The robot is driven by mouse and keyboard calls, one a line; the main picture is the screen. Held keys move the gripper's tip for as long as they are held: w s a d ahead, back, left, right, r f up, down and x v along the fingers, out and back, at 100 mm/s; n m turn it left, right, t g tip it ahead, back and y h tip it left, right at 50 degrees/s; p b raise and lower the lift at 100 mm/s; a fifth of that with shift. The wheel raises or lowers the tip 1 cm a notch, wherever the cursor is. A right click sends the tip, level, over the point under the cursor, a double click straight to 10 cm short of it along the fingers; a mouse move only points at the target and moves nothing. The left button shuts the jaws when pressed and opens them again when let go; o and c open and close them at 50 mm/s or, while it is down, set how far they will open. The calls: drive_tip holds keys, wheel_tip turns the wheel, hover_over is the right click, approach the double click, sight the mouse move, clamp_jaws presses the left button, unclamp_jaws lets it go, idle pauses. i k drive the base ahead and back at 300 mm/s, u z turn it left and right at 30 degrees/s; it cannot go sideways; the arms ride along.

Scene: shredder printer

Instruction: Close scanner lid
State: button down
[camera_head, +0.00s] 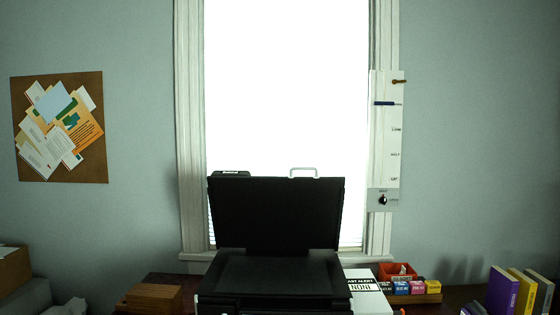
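The printer's scanner lid (276,214) is a black panel raised steeply above the scanner bed, in the middle of the view, leaning back a little. A small pale handle (303,172) stands on its upper edge, right of centre. The dark scanner bed (276,277) lies open below the lid. The black printer body (276,303) is cut off by the bottom of the picture. My gripper and arm are not in view.
A wooden block (154,299) stands left of the printer. Right of it are a red bin (397,271) and a row of coloured boxes (410,288). Books (503,292) stand at far right. A bright window (287,90) is behind the lid.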

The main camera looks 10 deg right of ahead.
sight(290, 212)
drive_tip(key=u, duration=0.15)
drive_tip(key=i, duration=1.25)
drive_tip(key=z, duration=0.5)
